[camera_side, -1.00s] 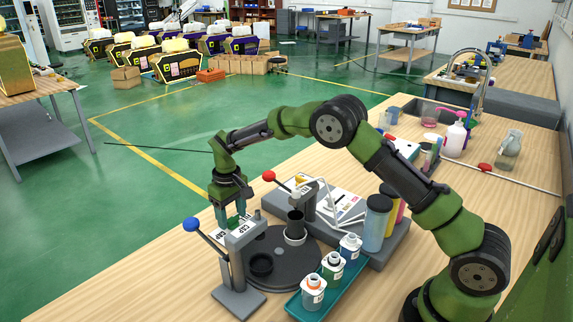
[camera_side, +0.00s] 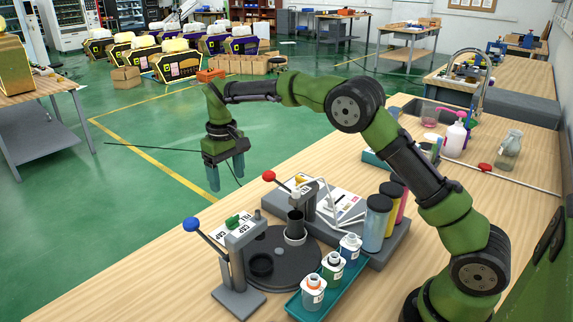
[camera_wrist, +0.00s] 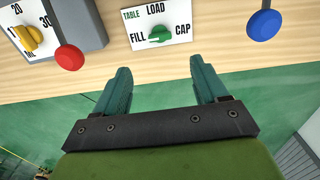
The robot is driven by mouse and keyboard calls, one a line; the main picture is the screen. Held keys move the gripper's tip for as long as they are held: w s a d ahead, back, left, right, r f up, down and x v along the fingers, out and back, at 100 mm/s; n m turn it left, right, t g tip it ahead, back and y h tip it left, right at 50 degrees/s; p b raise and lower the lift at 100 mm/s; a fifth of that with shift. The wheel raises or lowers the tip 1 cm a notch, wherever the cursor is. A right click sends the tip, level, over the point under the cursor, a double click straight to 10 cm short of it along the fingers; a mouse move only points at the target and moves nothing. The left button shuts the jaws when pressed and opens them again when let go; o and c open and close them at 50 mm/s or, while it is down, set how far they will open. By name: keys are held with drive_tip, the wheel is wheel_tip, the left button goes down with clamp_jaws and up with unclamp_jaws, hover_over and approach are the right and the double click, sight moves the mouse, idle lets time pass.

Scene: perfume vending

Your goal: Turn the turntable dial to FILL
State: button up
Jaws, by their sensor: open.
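The turntable dial is a green knob (camera_wrist: 159,35) on a white plate (camera_wrist: 180,37) marked TABLE, LOAD, FILL and CAP. Its grip lies roughly along the line between FILL and CAP, and its left end appears to face FILL. The dial also shows in the side view (camera_side: 232,220), beside the blue-knobbed station. My gripper (camera_side: 226,173) is open and empty, above and behind the dial and clear of it. In the wrist view its fingertips (camera_wrist: 160,71) lie apart, below the plate in the picture. The dark round turntable (camera_side: 285,265) carries black cups.
A blue-knobbed lever (camera_side: 191,224) and a red-knobbed lever (camera_side: 269,176) stand near the dial. A teal tray (camera_side: 338,285) holds bottles at the front. A yellow dial (camera_wrist: 27,38) sits on a grey box in the wrist view. Open floor lies behind the table edge.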

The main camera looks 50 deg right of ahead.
drive_tip(key=shift+r, duration=2.3)
drive_tip(key=s+r+m+t+y, duration=0.1)
drive_tip(key=s+r+m+t, duration=0.1)
drive_tip(key=s, duration=1.3)
drive_tip(key=s+d+r+m+t+y, duration=0.1)
drive_tip(key=s+t, duration=0.4)
drive_tip(key=s, duration=1.1)
wheel_tip(320, 180, up, 2)
drive_tip(key=shift+r+m, duration=0.25)
drive_tip(key=shift+m, duration=0.35)
